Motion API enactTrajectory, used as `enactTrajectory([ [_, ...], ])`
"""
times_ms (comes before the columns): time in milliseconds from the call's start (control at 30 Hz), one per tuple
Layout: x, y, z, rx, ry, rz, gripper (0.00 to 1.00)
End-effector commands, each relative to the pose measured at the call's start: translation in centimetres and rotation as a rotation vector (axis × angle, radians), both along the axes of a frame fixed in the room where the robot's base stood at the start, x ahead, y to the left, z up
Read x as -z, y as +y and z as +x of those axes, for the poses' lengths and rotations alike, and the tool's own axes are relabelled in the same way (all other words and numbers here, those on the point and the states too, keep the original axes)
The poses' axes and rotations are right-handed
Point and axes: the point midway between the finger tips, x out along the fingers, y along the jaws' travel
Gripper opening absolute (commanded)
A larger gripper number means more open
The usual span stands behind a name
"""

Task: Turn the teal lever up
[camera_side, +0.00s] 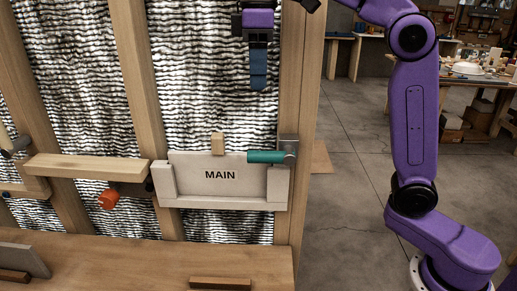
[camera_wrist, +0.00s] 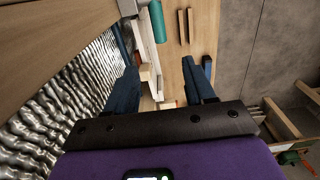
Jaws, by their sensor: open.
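The teal lever (camera_side: 265,156) lies level in the side view, at the top right of the pale MAIN panel (camera_side: 219,191). Its right end meets a grey bracket (camera_side: 288,150) on the wooden stud. In the wrist view the teal lever (camera_wrist: 158,22) shows at the top, beyond the fingers. My gripper (camera_side: 258,82) points down above the lever, apart from it. In the wrist view my gripper (camera_wrist: 168,75) has its two blue fingers spread wide with nothing held between them. In the side view one finger hides the other.
A wooden ledge (camera_side: 88,167) and an orange handle (camera_side: 108,199) are left of the panel. A small wooden block (camera_side: 217,143) stands at the panel's top. Wooden studs frame silvery insulation (camera_side: 195,80). A wooden bench (camera_side: 150,262) lies below. The space between gripper and lever looks clear.

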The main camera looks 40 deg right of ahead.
Motion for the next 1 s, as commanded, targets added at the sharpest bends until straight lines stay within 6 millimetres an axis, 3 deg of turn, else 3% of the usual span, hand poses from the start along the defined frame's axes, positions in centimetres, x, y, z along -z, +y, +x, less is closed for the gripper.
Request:
enactTrajectory([
  [167, 0.0, -0.1, 0.2, 0.005, 0.001, -0.001, 0.54],
  [367, 1.6, -0.1, 0.2, 0.005, 0.001, -0.001, 0.54],
  [1000, 10.7, -0.1, 0.1, 0.005, 0.004, -0.002, 0.54],
])
